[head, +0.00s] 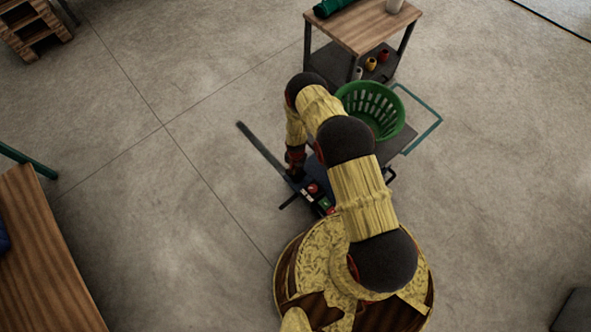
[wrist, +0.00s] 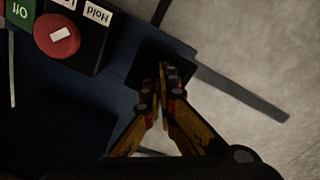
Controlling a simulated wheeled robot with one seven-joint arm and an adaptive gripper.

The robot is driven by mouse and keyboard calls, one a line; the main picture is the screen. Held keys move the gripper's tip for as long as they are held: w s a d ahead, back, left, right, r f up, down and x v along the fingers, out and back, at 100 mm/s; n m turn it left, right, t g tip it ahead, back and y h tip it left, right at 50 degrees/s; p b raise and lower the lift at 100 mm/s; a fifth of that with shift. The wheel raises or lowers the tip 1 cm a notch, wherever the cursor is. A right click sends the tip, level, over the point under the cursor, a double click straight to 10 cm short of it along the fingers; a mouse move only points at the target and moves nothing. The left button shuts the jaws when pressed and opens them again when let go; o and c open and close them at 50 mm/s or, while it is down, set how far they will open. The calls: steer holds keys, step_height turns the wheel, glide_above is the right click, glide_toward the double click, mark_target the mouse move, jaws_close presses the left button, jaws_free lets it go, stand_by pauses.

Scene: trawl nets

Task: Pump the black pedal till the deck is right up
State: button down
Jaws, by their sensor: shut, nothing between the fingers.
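My gripper (head: 294,172) is shut and empty, pointing down at the near end of the lift cart. In the wrist view its fingertips (wrist: 166,72) are together over a black plate that looks like the pedal (wrist: 148,57). I cannot tell whether they touch it. In the head view my gripper and arm hide the pedal. The dark deck (head: 402,138) shows partly behind my arm, with a green basket (head: 372,108) on it. Its height is hard to judge from above.
Beside the pedal is a control box with a red button (wrist: 57,35) and labels reading "Hold" and "Off". A dark bar (head: 262,150) sticks out over the floor. A wooden-topped table (head: 365,25) stands behind the basket. Open floor lies to the left and right.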

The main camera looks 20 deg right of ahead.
steer(key=shift+r+p, duration=1.1)
steer(key=shift+r, duration=0.95)
steer(key=shift+f, duration=0.1)
steer(key=shift+f+b, duration=1.25)
steer(key=shift+f, duration=0.95)
steer(key=shift+r+p, duration=1.25)
steer(key=shift+r, duration=1.05)
steer(key=shift+f, duration=0.2)
